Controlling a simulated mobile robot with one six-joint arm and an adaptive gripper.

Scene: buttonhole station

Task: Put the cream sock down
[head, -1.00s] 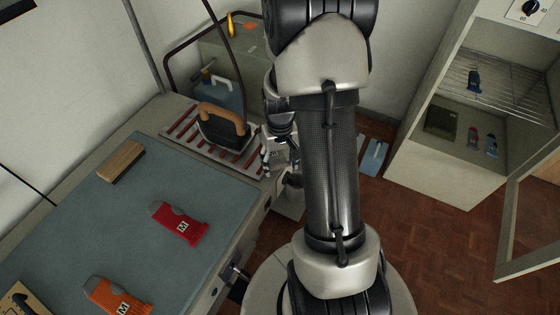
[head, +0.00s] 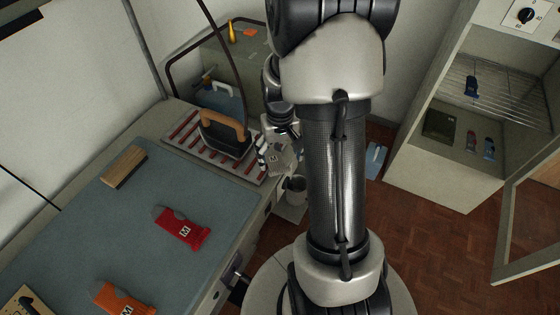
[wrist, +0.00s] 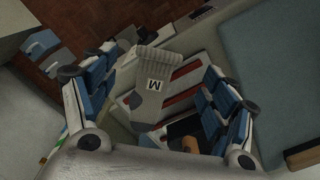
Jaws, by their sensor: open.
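The pale cream-grey sock (wrist: 148,104) with an M label is between the two jaws of my gripper (wrist: 160,66) in the wrist view. My gripper is open, with a gap between the sock and the fingers on each side. In the head view my gripper (head: 268,150) is beside the striped rack's right end, and the sock (head: 285,158) shows as a pale patch next to it, partly hidden by my arm. I cannot tell what, if anything, the sock rests on.
An iron (head: 225,133) with a wooden handle stands on the red-striped rack (head: 183,140). A red sock (head: 182,229), an orange sock (head: 125,299) and a wooden block (head: 123,167) lie on the blue-grey mat (head: 95,225). An open cabinet (head: 445,175) stands at right.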

